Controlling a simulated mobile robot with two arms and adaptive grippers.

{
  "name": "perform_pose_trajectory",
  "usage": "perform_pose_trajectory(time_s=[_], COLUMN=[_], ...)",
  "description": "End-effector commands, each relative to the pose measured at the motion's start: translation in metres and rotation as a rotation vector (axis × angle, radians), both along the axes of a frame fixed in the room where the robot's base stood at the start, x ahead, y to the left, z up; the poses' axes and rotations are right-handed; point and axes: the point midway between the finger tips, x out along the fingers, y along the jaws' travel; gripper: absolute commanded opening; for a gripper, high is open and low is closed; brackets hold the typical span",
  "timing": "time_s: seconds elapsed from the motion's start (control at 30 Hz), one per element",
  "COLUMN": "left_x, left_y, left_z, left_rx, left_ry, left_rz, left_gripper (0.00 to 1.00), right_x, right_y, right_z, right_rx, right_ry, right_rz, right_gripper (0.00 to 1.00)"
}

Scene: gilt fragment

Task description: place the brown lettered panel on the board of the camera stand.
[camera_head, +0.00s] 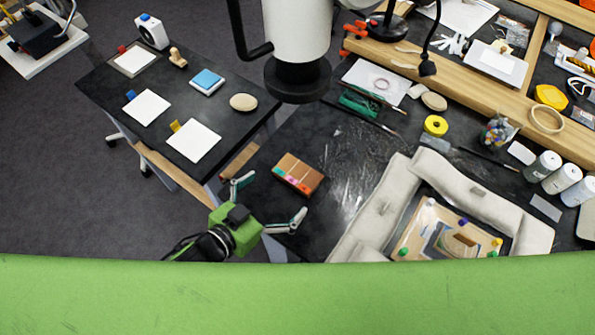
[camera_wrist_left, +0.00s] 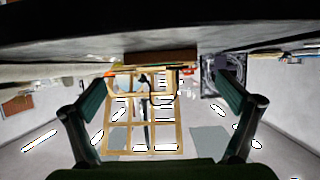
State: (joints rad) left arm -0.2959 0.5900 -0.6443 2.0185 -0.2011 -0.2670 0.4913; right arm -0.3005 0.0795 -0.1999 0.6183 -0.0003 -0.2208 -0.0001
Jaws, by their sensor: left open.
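A brown flat piece (camera_head: 301,170), with coloured patches along its near edge, lies on the dark worktable; I cannot make out lettering. It seems to be the brown block (camera_wrist_left: 160,57) in the left wrist view, between the fingers. My left gripper (camera_head: 277,193) is open and empty at the table's left edge. Its fingers point towards the brown piece, apart from it. A pale board (camera_head: 68,42) with a dark device on it shows at the far top left; I cannot tell whether it is the camera stand. My right gripper is not in view.
A second dark table (camera_head: 100,75) at the left holds white cards, a blue box and a pale disc. A padded frame (camera_head: 375,210) surrounds a wooden tray at the right. A white cylinder (camera_head: 297,30) hangs over the back of the worktable. The floor between tables is clear.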

Motion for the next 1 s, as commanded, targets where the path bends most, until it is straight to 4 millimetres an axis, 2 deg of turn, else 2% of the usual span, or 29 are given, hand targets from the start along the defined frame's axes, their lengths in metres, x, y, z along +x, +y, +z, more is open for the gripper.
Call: perform_pose_trajectory(time_s=[0.13, 0.53, 0.87, 1.0], left_x=[0.005, 0.039, 0.042, 0.042], left_y=[-0.004, -0.027, -0.03, -0.03], left_z=[-0.002, -0.019, -0.023, -0.023], left_rx=[-0.001, 0.0, 0.0, 0.0], left_ry=[-0.001, 0.0, 0.001, 0.001], left_rz=[0.0, 0.0, -0.001, -0.001], left_gripper=[1.0, 1.0, 1.0, 0.64], right_x=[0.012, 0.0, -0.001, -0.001], right_y=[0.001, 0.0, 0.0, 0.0], right_z=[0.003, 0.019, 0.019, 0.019], right_rx=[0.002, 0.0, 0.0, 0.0], right_ry=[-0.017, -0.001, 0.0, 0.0], right_rz=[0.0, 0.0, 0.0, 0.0], right_gripper=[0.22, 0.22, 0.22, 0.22])
